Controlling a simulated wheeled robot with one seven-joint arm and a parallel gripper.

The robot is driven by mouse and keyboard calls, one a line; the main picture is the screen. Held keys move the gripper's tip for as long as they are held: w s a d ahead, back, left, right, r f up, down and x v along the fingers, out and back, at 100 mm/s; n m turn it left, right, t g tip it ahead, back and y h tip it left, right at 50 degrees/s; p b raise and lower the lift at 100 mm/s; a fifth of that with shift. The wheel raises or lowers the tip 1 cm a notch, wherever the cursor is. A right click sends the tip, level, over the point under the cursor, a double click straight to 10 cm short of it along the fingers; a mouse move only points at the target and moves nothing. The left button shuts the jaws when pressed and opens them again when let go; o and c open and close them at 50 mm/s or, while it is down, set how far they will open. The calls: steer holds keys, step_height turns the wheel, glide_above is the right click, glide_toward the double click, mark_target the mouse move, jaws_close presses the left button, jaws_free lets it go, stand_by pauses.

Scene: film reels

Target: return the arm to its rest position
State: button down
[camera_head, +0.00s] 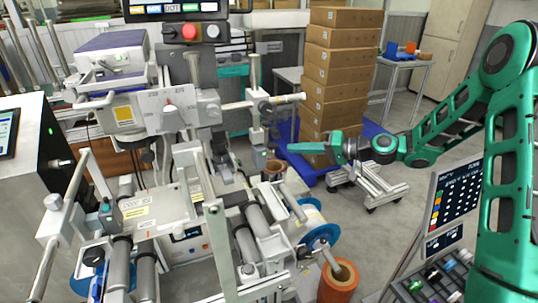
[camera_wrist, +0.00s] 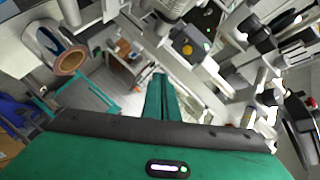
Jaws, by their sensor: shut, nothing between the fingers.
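My green arm (camera_head: 440,118) comes in from the right side of the head view and reaches left at mid height. My gripper (camera_head: 290,147) points left, in the air beside the machine. In the wrist view my gripper (camera_wrist: 161,78) has its green fingers together, with nothing between them. It is apart from everything around it.
A grey machine (camera_head: 160,215) with rollers fills the left and middle. Stacked cardboard boxes (camera_head: 335,75) stand behind my gripper. An orange roll (camera_head: 338,278) stands low in front. A panel with a dark screen (camera_head: 458,195) is near my arm. Open floor (camera_head: 385,230) lies between.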

stand_by(0.5)
steer(key=s+d+f+m+g+h, duration=0.25)
steer(key=s+d+h, duration=0.85)
steer(key=s+d, duration=0.9)
steer(key=s+d+r+m+g+h, duration=0.1)
steer(key=s+d+m, duration=0.1)
steer(key=s+d, duration=0.2)
steer(key=s+d+r+m+g+h, duration=0.1)
steer(key=s+d, duration=0.3)
steer(key=s, duration=0.7)
steer(key=s+d+r+m+g+h, duration=0.1)
steer(key=s+d+r+m, duration=0.1)
steer(key=s, duration=0.6)
steer(key=d+m, duration=0.1)
steer(key=d, duration=0.1)
steer(key=shift+d+r, duration=0.3)
steer(key=shift+r, duration=0.05)
